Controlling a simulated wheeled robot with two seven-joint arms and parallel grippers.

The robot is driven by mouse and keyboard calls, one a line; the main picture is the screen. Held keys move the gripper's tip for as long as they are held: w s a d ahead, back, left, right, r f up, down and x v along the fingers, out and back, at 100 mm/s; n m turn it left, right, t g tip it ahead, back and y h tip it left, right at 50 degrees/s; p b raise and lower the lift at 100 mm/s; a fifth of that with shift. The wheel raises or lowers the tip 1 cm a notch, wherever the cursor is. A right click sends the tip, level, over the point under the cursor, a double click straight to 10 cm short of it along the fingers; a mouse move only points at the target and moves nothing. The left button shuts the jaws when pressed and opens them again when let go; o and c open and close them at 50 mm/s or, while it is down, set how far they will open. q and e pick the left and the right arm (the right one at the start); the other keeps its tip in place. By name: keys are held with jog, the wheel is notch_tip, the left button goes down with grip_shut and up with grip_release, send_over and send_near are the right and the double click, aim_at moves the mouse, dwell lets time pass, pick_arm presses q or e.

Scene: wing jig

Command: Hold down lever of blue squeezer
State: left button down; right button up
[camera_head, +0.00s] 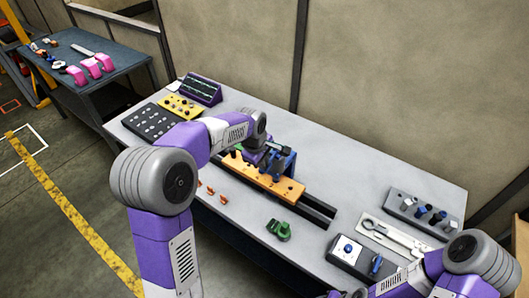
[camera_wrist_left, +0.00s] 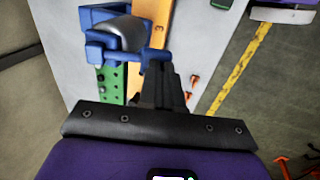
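The blue squeezer (camera_head: 287,165) stands over the orange bar (camera_head: 252,178) near the middle of the table in the head view. In the left wrist view its blue frame (camera_wrist_left: 97,16) holds a grey roller, and a blue lever (camera_wrist_left: 98,51) runs across below it. My left gripper (camera_wrist_left: 160,75) has its dark fingers close together with no gap visible. Their tips are at the right end of the blue lever; whether they touch or press it I cannot tell. In the head view my left wrist partly hides the squeezer. My right arm is at the lower right; its gripper is out of view.
A dark rail (camera_head: 316,208) runs under the orange bar. A green part (camera_head: 279,230) and several small orange pieces (camera_head: 223,199) lie in front. A grey holder (camera_head: 424,212) and a black box (camera_head: 350,256) stand to the right. Yellow (camera_head: 182,107) and dark panels are at the left.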

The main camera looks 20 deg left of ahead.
pick_arm(q)
jog(key=shift+s+f, duration=0.15)
jog(key=shift+f, duration=0.15)
jog(key=p+v, duration=0.3)
jog(key=v, duration=1.1)
jog(key=shift+s+a, duration=0.25)
jog(key=shift+s, duration=0.2)
jog(key=shift+r, duration=0.1)
